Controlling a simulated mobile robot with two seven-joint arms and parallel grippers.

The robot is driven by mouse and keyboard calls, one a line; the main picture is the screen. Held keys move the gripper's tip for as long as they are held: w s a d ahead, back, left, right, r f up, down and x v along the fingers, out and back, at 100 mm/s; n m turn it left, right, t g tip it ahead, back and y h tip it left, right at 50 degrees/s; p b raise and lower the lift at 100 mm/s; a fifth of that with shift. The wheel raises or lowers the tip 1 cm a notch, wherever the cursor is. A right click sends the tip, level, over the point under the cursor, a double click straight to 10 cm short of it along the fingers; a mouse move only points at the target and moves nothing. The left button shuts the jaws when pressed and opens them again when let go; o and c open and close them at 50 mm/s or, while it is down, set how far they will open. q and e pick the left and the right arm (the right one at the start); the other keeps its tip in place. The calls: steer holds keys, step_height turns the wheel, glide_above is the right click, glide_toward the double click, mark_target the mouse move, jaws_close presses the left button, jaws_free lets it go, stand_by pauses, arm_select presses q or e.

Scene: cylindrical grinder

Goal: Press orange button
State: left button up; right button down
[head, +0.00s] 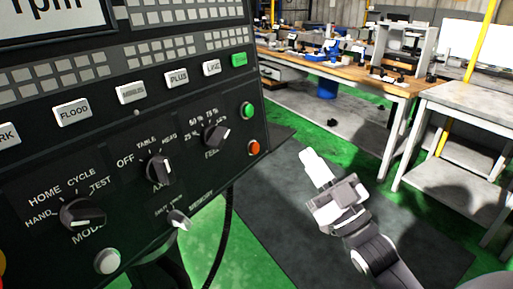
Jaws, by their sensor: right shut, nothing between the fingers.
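The orange button (254,148) is a small round button near the right edge of the black control panel (215,180). A green button (247,111) sits just above it. My right gripper (312,160) is to the right of the panel, in front of the floor. Its fingers are shut and empty, pointing up and to the left. In the picture a gap shows between the fingertips and the orange button. Nothing covers the button. My left gripper does not show.
The panel also carries a feed knob (215,136), an axis knob (160,170), a mode knob (82,213) and a white button (107,261). A grey table (470,105) and a wooden workbench (345,72) stand to the right and behind. A cable hangs below the panel.

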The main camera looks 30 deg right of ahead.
mark_target(254, 148)
steer(key=w+a+f+b, duration=0.1)
steer(key=w+a+b, duration=0.1)
steer(key=w+a, duration=0.2)
steer(key=shift+w+f, duration=0.3)
steer(key=shift+w, duration=1.6)
steer(key=shift+w, duration=0.15)
stand_by(0.6)
steer(key=shift+w+a+f, duration=0.1)
steer(key=shift+w+a, duration=0.05)
steer(key=shift+w, duration=0.1)
steer(key=shift+w+a+b, duration=0.2)
steer(key=shift+w+b, duration=0.1)
steer(key=shift+w, duration=0.05)
stand_by(0.7)
stand_by(0.3)
steer(key=shift+s+d+p, duration=0.4)
steer(key=shift+s, duration=0.35)
